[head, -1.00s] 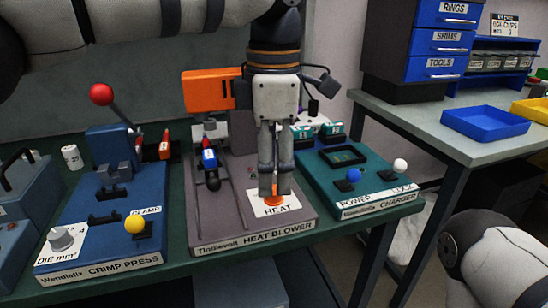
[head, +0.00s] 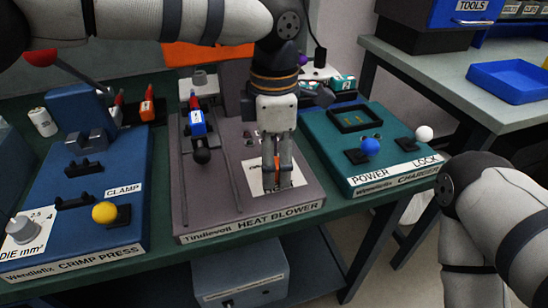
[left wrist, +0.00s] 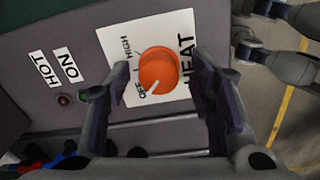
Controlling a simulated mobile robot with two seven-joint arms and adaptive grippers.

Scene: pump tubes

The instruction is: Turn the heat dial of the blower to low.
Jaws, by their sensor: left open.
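The heat blower (head: 222,190) is a grey unit in the middle of the bench. Its orange heat dial (left wrist: 158,70) sits on a white HEAT label in the left wrist view. The dial's white pointer line lies on its lower edge, near the printed OFF; HIGH is further up, and I cannot read a LOW mark. My left gripper (head: 277,186) points down over the dial. Its open fingers (left wrist: 165,108) stand on either side of the dial, apart from it in the left wrist view. In the head view the fingers partly hide the dial. My right gripper is not in view.
The blower's slider with a black knob (head: 202,156) is left of my gripper. The blue crimp press (head: 125,175) stands further left, and the green charger (head: 375,165) with blue and white knobs stands right. A blue tray (head: 510,80) is on the side table.

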